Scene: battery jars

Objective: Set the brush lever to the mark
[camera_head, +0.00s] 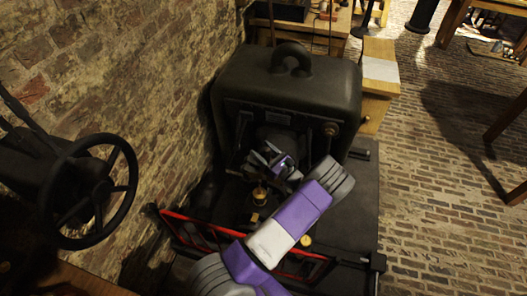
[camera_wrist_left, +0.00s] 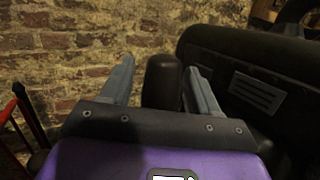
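The dark machine (camera_head: 290,85) stands against the brick wall, with a ring on its top. My left gripper (camera_head: 264,155) is at the machine's front face, its fingers pointing toward it. In the left wrist view the gripper (camera_wrist_left: 160,68) is open, its two grey fingers wide apart. A black rounded upright piece (camera_wrist_left: 162,85), possibly the brush lever's handle, shows between the fingers, with gaps on both sides. I cannot tell how deep it lies between them. The mark cannot be made out. My right gripper is not in view.
A red-edged rail (camera_head: 190,218) runs low in front of the machine; part of it is behind my left arm. A black handwheel (camera_head: 88,190) is at the left. The brick floor (camera_head: 440,205) at the right is clear.

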